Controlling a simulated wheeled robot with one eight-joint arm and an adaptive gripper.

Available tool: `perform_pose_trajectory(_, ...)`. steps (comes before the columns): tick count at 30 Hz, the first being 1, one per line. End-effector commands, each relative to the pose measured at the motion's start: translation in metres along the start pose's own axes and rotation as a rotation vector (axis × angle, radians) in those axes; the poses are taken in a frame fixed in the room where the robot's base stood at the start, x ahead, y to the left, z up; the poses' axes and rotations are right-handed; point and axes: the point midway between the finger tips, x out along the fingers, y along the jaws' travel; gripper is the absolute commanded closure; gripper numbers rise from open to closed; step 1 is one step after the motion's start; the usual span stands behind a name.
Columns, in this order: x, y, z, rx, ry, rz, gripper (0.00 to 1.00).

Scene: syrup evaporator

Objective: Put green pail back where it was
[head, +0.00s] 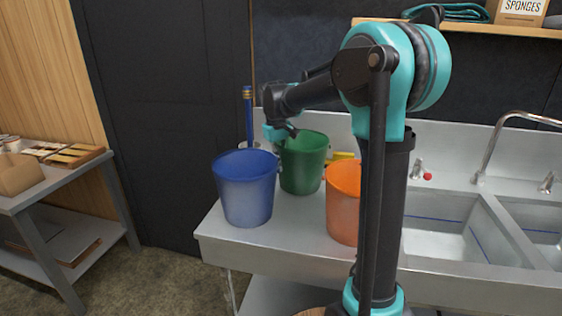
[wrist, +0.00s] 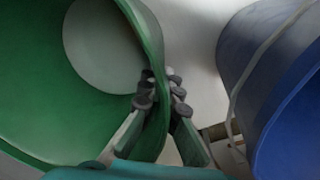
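The green pail (head: 303,168) stands upright on the left drainboard of the steel sink, behind and between the blue pail (head: 246,192) and the orange pail (head: 343,208). My gripper (head: 291,133) is at the left part of its rim. In the wrist view, my gripper (wrist: 160,92) has one finger inside and one outside the wall of the green pail (wrist: 100,122), and the fingertips pinch it. The blue pail (wrist: 285,85) is close on the right there. I cannot tell whether the green pail's base touches the steel.
The sink counter (head: 285,240) has two basins (head: 440,228) and a faucet (head: 492,150) on the right. A blue upright handle (head: 248,115) and a yellow item (head: 343,156) are behind the pails. A side table (head: 40,190) stands at left. A shelf (head: 480,30) hangs above.

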Motion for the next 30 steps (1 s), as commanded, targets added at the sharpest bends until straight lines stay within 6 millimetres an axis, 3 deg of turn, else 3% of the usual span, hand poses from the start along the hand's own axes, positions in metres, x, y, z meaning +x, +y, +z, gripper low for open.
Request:
perform_pose_trajectory(5,0.002,0.0,0.0,0.0,0.0,0.001,1.0)
perform_pose_trajectory(11,0.002,0.0,0.0,0.0,0.0,0.0,0.74)
perform_pose_trajectory(20,0.001,0.0,0.0,0.0,0.0,0.0,0.74)
perform_pose_trajectory(26,-0.02,0.0,0.0,-0.001,0.0,0.0,0.74)
perform_pose_trajectory(30,-0.049,0.0,0.0,-0.001,0.0,0.0,0.74)
